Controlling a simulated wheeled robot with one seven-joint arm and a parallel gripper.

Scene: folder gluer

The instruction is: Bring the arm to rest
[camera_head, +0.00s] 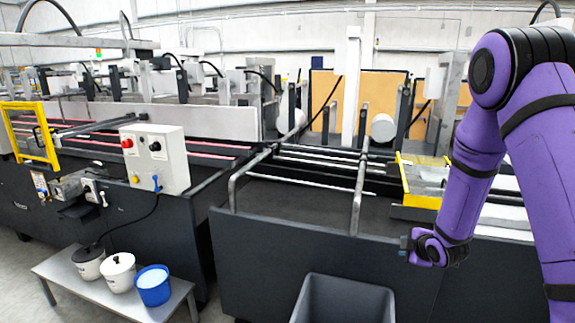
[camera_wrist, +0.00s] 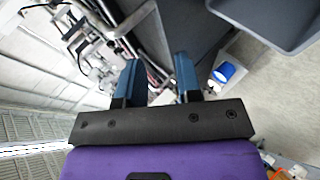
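My purple arm comes down along the right side of the head view. My gripper (camera_head: 406,243) is at its lower end, pointing left, in front of the dark machine side. In the wrist view my gripper (camera_wrist: 160,75) shows two blue fingers standing well apart, with nothing between them. No object is held.
The folder gluer (camera_head: 320,250) fills the middle, with metal rails on top. A white control box (camera_head: 155,160) stands at left. A grey bin (camera_head: 343,302) is on the floor below my gripper. A low table (camera_head: 60,272) holds a blue bucket (camera_head: 153,287) and two white buckets.

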